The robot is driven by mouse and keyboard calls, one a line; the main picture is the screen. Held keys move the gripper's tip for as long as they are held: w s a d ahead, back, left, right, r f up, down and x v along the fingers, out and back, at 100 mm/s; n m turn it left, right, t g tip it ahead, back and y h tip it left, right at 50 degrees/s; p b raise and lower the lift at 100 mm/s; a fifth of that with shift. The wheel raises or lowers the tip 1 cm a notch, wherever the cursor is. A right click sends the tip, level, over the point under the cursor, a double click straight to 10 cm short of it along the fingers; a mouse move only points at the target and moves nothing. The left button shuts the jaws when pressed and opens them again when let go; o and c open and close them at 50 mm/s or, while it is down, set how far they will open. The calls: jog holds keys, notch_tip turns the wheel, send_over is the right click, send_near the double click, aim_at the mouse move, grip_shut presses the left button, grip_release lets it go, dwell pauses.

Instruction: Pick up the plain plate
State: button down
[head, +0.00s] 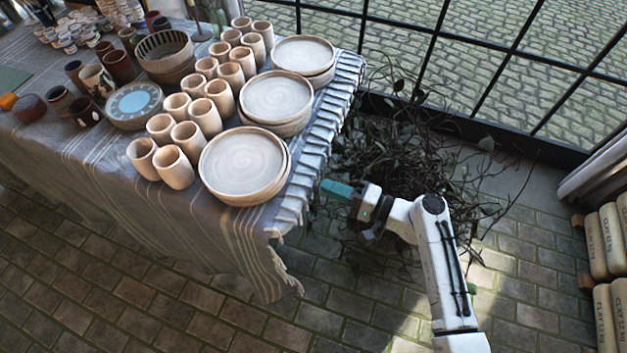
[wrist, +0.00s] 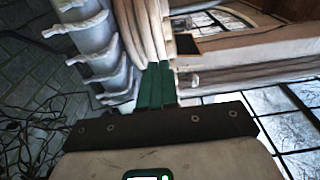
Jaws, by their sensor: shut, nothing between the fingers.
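Plain beige plates stand in three stacks along the right end of the table: a near stack (head: 242,162), a middle stack (head: 276,97) and a far stack (head: 303,56). My gripper (head: 326,187) is just off the table's fringed right edge, to the right of the near stack and apart from it. Its teal fingers are shut together with nothing between them. In the wrist view the gripper fingertips (wrist: 158,68) point at the rims of stacked plates (wrist: 150,25), which look close. Whether they touch cannot be told there.
The table's striped cloth (head: 262,250) hangs over the edge. Rows of plain cups (head: 188,138) stand left of the stacks. A blue-centred plate (head: 135,103) and dark pots are further left. A tangled plant (head: 410,145) is behind my arm.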

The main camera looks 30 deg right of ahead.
aim_at(280, 176)
jog(key=p+x, duration=0.1)
jog(key=x, duration=0.8)
jog(key=shift+w+a, duration=0.15)
jog(key=shift+a, duration=0.05)
jog(key=shift+w+a+f, duration=0.1)
jog(key=shift+w+a, duration=0.1)
jog(key=shift+a, duration=1)
jog(key=shift+w+a, duration=0.1)
jog(key=shift+a, duration=0.05)
